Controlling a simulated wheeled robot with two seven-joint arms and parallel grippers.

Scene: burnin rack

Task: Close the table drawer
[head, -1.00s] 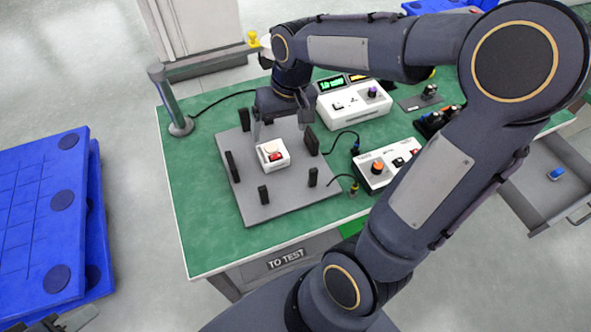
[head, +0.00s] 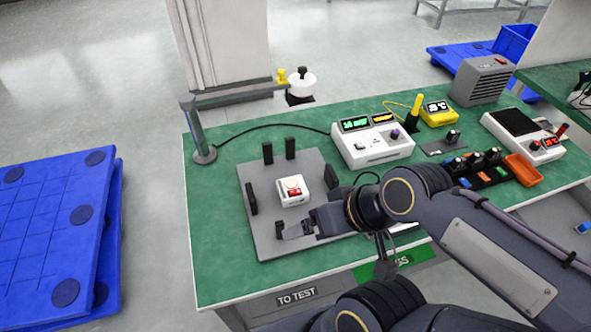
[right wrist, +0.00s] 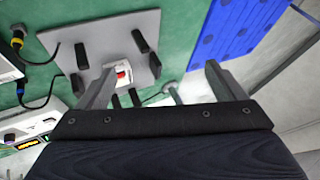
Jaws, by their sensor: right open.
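The open drawer (head: 566,217) shows at the right edge of the head view, under the table's right part; most of it is cut off or behind my right arm. A small blue object (head: 584,228) lies in it. A front panel labelled TO TEST (head: 297,296) at the table's front left looks flush. My right gripper (head: 287,231) is over the front of the grey fixture plate, left of the drawer and well apart from it. In the right wrist view its two fingers (right wrist: 163,80) are spread with nothing gripped. My left gripper is not in view.
A white device with a red display (head: 293,191) sits on the grey plate (head: 270,240) among black posts, close to my right gripper. White instruments (head: 372,145) stand behind my right arm. Blue pallets (head: 55,230) lie on the floor at left.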

